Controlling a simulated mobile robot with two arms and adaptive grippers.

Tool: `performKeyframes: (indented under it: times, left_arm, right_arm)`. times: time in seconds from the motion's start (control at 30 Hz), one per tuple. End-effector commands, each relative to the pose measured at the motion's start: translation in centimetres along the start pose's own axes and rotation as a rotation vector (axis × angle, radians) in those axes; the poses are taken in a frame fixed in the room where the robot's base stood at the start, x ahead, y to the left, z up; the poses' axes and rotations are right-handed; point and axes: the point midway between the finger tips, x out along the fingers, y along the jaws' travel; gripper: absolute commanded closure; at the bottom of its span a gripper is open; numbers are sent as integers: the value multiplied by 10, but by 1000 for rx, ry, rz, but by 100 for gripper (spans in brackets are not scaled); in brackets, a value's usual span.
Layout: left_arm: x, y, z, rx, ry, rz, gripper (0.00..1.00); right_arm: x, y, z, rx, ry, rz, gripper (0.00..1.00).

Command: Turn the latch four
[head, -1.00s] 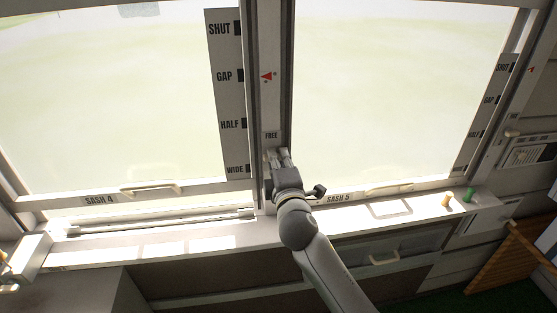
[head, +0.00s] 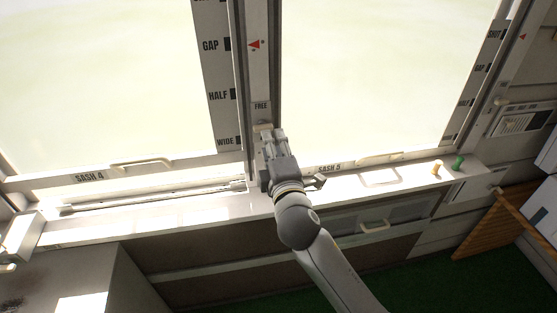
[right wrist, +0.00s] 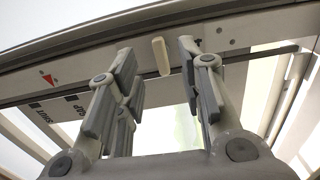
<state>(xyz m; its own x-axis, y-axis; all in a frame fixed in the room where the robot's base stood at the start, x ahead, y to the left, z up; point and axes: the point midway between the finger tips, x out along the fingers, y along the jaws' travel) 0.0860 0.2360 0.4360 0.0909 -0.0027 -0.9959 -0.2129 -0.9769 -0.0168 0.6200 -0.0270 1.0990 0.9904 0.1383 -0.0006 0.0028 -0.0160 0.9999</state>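The latch is a small cream lever (right wrist: 161,56) on the post between sash 4 (head: 88,177) and sash 5 (head: 330,167). In the right wrist view it stands nearly upright, tilted slightly. In the head view it is mostly hidden by the gripper, below the FREE label (head: 261,106). My right gripper (head: 271,133) is at the foot of this post. In the right wrist view its fingers (right wrist: 156,66) are spread, one on each side of the lever, with visible gaps and no clear contact. My left gripper is not in view.
A scale plate (head: 219,70) with GAP, HALF and WIDE marks stands left of the post. A red triangle (head: 254,44) is on the post. Cream handles (head: 140,163) are on the sashes.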

Motion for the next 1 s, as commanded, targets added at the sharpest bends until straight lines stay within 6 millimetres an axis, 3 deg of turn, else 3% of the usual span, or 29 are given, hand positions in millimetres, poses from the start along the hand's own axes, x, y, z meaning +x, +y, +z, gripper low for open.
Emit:
performKeyframes:
  times: [0.2,0.4,0.9,1.0]
  left_arm:
    - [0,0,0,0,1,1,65]
    - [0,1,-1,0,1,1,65]
    - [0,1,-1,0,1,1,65]
    - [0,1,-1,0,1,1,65]
  right_arm:
    - [-38,-1,0,-1,0,-2,65]
    - [-54,-1,0,0,0,-2,65]
    - [-57,-1,0,0,-1,-1,65]
    - [-54,-11,1,7,-1,-21,65]
